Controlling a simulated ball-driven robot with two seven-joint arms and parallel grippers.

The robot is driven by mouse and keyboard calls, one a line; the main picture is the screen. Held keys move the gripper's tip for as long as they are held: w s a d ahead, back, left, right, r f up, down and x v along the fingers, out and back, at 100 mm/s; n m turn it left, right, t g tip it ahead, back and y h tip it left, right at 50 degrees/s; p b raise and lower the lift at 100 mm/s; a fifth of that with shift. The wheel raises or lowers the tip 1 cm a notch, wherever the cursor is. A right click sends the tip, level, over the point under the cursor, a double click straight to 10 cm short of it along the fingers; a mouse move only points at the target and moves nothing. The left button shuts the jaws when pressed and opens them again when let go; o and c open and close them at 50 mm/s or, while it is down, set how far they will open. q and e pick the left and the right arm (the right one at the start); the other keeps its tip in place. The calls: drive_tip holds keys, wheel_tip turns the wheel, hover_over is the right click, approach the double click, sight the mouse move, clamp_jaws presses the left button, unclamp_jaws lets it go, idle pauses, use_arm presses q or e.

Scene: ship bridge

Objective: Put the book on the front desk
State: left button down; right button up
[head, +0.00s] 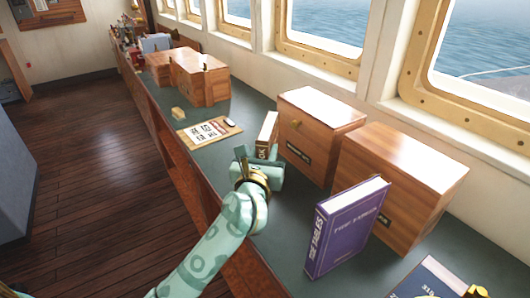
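A purple book (345,228) titled "Tide Tables" stands upright on the long dark-topped desk (222,122), right of my gripper. A dark blue book (428,279) lies flat at the bottom right, cut by the frame edge. A small upright cream and brown book-like item (267,132), its lettering partly hidden, stands just beyond my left gripper (257,158). The pale green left arm reaches in from the lower left over the desk. One finger shows on the left of the gripper; contact with the item and the finger gap are unclear.
Two wooden boxes (320,117) (428,154) stand along the window side. A board with a printed sheet (209,132), a small wooden block (178,113) and a wooden cabinet (189,76) sit farther along. Wooden floor (95,160) is open at left.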

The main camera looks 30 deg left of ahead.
use_arm(q)
drive_tip(key=c, duration=1.1)
unclamp_jaws()
drive_tip(key=shift+f, duration=0.1)
drive_tip(key=shift+s, duration=0.2)
drive_tip(key=p+v, duration=0.1)
drive_tip(key=v, duration=1)
drive_tip(key=shift+s+d, duration=0.15)
drive_tip(key=shift+s, duration=0.15)
